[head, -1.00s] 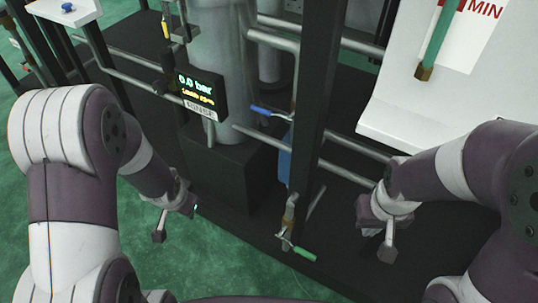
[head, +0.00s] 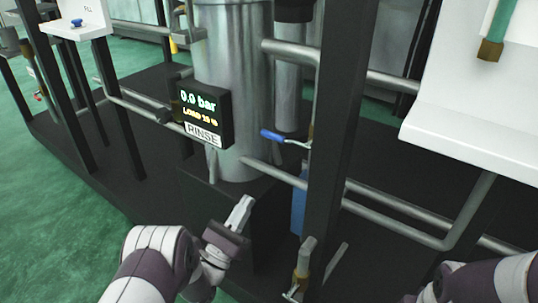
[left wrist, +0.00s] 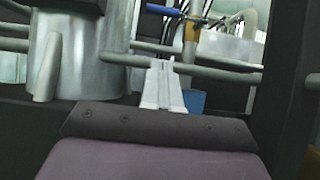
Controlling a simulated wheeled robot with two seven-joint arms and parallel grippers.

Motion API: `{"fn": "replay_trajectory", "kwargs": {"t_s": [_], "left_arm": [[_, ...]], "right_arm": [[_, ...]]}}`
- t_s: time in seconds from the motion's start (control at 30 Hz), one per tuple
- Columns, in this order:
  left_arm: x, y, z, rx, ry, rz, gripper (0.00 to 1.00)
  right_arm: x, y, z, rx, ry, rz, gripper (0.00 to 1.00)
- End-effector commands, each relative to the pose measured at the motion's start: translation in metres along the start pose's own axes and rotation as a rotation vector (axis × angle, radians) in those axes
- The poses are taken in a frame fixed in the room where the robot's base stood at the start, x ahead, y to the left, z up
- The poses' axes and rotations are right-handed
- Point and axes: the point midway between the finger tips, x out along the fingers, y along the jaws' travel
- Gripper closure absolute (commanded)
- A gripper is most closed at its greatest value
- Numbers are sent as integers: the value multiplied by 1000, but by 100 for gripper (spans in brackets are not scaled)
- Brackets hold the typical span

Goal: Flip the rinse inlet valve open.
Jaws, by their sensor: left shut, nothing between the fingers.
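The valve with a blue lever handle (head: 273,135) sits on thin pipework beside a dark upright post, right of the RINSE display (head: 205,115). Its handle points left, roughly level. I cannot tell for sure that it is the rinse inlet. The blue handle also shows at the top of the left wrist view (left wrist: 163,10). My left gripper (head: 242,207) is shut and empty, below and a little left of the handle, apart from it. Its closed fingers show in the left wrist view (left wrist: 163,75). My right gripper is out of view.
The steel vessel (head: 232,80) stands behind the display. A dark post (head: 345,130) rises just right of the valve. Level pipes (head: 395,205) cross behind it. A blue part (head: 298,212) and a brass fitting (head: 302,265) are lower down. A white panel (head: 470,130) is at right.

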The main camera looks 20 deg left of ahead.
Motion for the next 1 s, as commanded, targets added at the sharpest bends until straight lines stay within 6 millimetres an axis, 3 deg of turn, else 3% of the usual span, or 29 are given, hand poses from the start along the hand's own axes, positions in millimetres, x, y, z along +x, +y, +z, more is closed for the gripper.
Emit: {"fn": "replay_trajectory", "kwargs": {"t_s": [0.2, 0.33, 0.43, 0.77, 1.0], "left_arm": [[1, 0, 0, -2, 1, 1, 100], [12, 0, 3, -3, 1, 1, 100], [30, 0, 5, -5, 3, 0, 100], [98, 0, -1, -4, 2, -1, 100], [123, 1, 21, -3, 1, 1, 100]], "right_arm": [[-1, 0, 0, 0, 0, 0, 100], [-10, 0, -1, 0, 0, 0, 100], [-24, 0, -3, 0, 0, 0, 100], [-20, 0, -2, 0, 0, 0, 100], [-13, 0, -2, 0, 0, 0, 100]]}}
